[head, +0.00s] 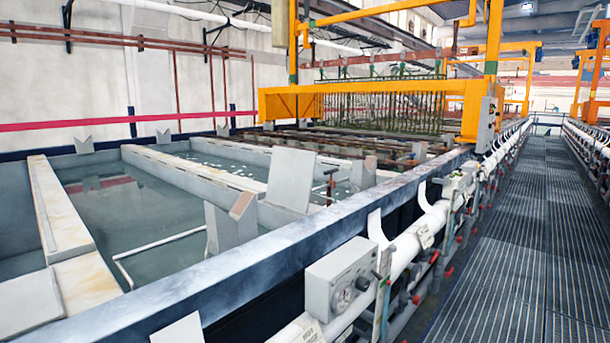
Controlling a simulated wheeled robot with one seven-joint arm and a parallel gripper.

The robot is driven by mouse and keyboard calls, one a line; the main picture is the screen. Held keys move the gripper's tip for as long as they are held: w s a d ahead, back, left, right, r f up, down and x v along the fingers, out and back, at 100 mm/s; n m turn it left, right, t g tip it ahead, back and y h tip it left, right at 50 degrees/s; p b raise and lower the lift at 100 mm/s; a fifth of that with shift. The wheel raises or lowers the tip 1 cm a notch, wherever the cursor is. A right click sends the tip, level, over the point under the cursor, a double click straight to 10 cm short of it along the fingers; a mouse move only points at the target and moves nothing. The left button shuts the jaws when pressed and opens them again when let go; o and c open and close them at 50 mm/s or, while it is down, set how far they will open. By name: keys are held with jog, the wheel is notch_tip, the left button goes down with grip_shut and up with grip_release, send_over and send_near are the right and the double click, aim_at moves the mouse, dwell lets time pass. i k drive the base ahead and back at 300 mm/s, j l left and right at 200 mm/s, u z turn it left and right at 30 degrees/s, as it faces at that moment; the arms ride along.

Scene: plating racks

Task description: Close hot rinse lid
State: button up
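I cannot tell which tank is the hot rinse, as no label on a tank is readable. A large open tank (130,215) of still greenish water fills the left foreground, with no lid over the part I see. A flat grey panel (290,180) stands tilted upright at the near rim, beside a second open tank (218,162); whether it is a lid is unclear. My gripper is not in view.
A thick steel rim (250,262) runs along the tanks' near side. Outside it are a white pipe (405,238), valves and a grey control box (342,276). A clear grated walkway (515,240) lies right. A yellow gantry (390,88) with hanging racks stands behind.

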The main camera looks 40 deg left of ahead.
aim_at(291, 174)
jog(key=i, duration=1.95)
jog(key=i+u, duration=0.15)
jog(key=i, duration=0.7)
jog(key=i+l+u, duration=0.2)
jog(key=i, duration=0.65)
jog(key=i+u, duration=0.25)
jog(key=u, duration=0.15)
jog(key=i+l+u, duration=0.1)
jog(key=i+u, duration=0.15)
jog(key=u, duration=0.15)
jog(key=i+l+u, duration=0.2)
jog(key=u, duration=0.15)
jog(key=i+l+u, duration=0.2)
jog(key=u, duration=0.2)
jog(key=i+u, duration=0.15)
jog(key=u, duration=0.35)
jog(key=i+l+u, duration=0.1)
jog(key=u, duration=0.4)
jog(key=i+l+u, duration=0.1)
jog(key=l+u, duration=0.15)
jog(key=u, duration=0.2)
jog(key=i+l+u, duration=0.1)
jog(key=l+u, duration=0.15)
jog(key=u, duration=0.25)
jog(key=j, duration=0.3)
jog(key=u, duration=0.05)
